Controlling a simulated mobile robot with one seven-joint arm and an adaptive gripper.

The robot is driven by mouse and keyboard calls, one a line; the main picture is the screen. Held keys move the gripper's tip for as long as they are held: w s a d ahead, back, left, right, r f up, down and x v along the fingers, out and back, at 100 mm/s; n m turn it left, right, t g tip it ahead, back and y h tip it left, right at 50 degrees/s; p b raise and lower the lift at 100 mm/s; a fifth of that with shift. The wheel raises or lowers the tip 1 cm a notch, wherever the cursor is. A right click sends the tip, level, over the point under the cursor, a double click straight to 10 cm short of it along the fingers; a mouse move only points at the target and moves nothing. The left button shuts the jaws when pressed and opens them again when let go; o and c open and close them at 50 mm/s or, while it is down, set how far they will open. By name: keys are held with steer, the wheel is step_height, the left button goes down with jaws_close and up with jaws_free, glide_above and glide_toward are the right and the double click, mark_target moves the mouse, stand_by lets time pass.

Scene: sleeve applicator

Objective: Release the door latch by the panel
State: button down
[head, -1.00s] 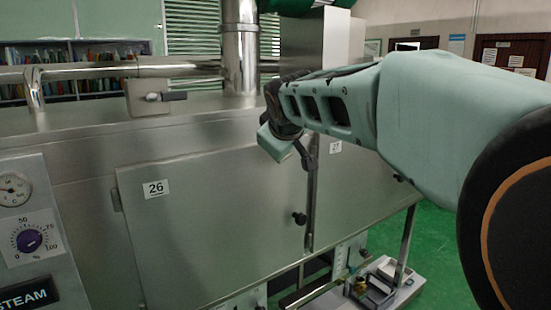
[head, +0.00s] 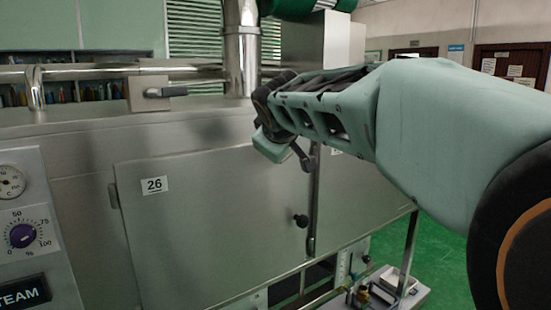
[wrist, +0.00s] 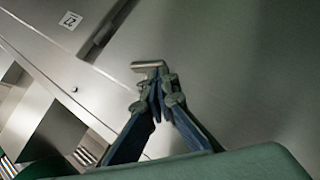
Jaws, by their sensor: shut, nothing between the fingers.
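The metal cabinet door (head: 215,220) labelled 26 is closed. A dark round knob (head: 301,221) sits by its right edge. The control panel (head: 40,210), with a gauge and purple dial, is at far left. My gripper (head: 305,160) is shut and empty, above the knob near the door seam. In the wrist view its fingers (wrist: 157,82) meet over bare metal. A short metal bar (wrist: 148,65) shows at their tips; contact is unclear.
A second door (head: 360,185) lies right of the dark vertical seam (head: 313,205). A vertical steel pipe (head: 241,50) and a horizontal rail (head: 95,71) stand above the cabinet. A low bench with fittings (head: 385,290) is at lower right. Green floor shows at right.

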steer(key=shift+s+a+f+n+t+h+b, duration=0.15)
steer(key=shift+f+n+t+h+b, duration=0.7)
steer(key=shift+b, duration=4.2)
steer(key=shift+f+n+t+h+b, duration=0.25)
steer(key=shift+n+t+b, duration=0.35)
steer(key=shift+b, duration=1.15)
steer(key=shift+f+n+t+h+b, duration=0.1)
steer(key=shift+n+t+h+b, duration=0.4)
steer(key=shift+b, duration=1.25)
steer(key=shift+f+b, duration=0.2)
steer(key=shift+b, duration=0.45)
steer(key=shift+r, duration=0.2)
